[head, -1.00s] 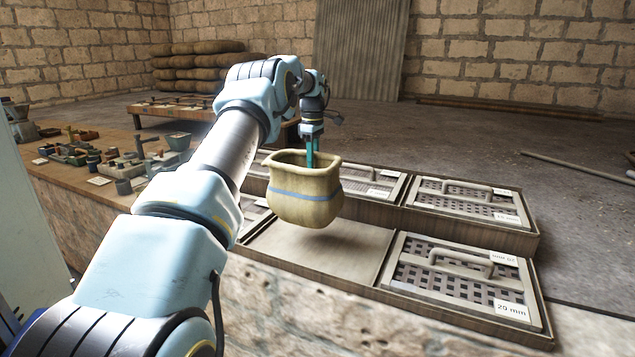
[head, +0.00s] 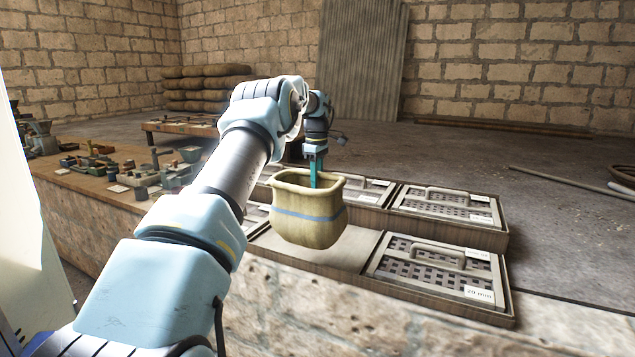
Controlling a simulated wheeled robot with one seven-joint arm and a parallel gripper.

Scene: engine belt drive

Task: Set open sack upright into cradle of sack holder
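An open tan sack (head: 308,225) with a blue band hangs upright in the air over the bare part of a wooden tray. Its mouth faces up. My gripper (head: 316,180) points down with its teal fingers at the far rim of the sack. The fingers look shut on that rim; their tips are hidden inside or behind the sack. I cannot make out the sack holder or its cradle in this view.
The tray (head: 420,309) holds several handled grates, one labelled 20 mm (head: 440,268). A workbench (head: 85,187) with small tools and parts runs off to the left. Filled sacks (head: 205,88) are stacked by the far wall.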

